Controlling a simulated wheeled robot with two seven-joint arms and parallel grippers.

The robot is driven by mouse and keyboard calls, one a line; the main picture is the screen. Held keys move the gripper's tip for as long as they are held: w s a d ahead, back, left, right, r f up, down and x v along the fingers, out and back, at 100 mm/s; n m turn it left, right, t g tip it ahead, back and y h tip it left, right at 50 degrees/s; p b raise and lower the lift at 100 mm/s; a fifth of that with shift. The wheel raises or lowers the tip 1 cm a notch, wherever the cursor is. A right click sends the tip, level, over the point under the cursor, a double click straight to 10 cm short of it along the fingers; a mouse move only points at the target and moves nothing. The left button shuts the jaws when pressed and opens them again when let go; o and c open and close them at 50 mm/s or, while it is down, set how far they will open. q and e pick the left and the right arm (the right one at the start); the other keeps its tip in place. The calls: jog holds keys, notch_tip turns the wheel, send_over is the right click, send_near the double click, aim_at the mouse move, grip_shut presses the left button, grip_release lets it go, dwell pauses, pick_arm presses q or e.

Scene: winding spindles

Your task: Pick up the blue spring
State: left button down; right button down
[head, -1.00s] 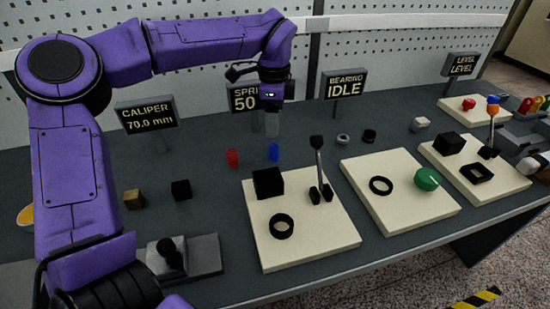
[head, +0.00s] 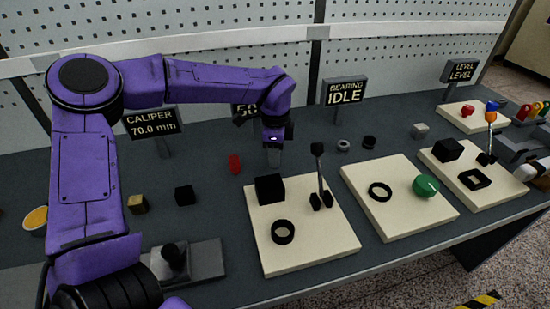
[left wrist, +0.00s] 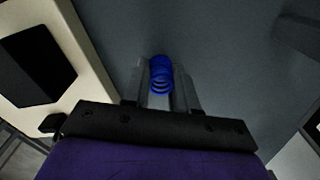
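The blue spring (left wrist: 160,74) is between the fingers of my left gripper in the left wrist view, close to both inner faces. My left gripper (head: 273,157) is low over the table in the head view, pointing down behind the black block on the nearest pale board. It also shows in the left wrist view (left wrist: 161,82). I cannot tell whether the fingers press on the spring or stand slightly apart from it. The spring is hidden by the gripper in the head view. My right gripper is not in view.
A red spring (head: 234,164) stands just left of the gripper. The black block (head: 270,189) and an upright lever (head: 319,175) on the pale board (head: 300,250) are close in front. Sign stands, including the bearing sign (head: 344,91), are behind.

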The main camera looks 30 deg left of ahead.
pick_arm(q)
jog(key=shift+r, duration=0.6)
jog(key=s+d+r+b, duration=0.1)
jog(key=s+d+r, duration=0.1)
jog(key=s+r, duration=0.1)
jog(key=s+d+r+b, duration=0.1)
jog(key=s+d+r, duration=0.1)
jog(key=s+r, duration=0.2)
jog(key=s+d+r+b, duration=0.2)
jog(key=s+r, duration=0.2)
jog(key=shift+s+r, duration=0.15)
jog(key=shift+s, duration=0.15)
jog(key=shift+s+d+r, duration=0.15)
jog(key=shift+s+r, duration=0.1)
jog(key=shift+s, duration=0.25)
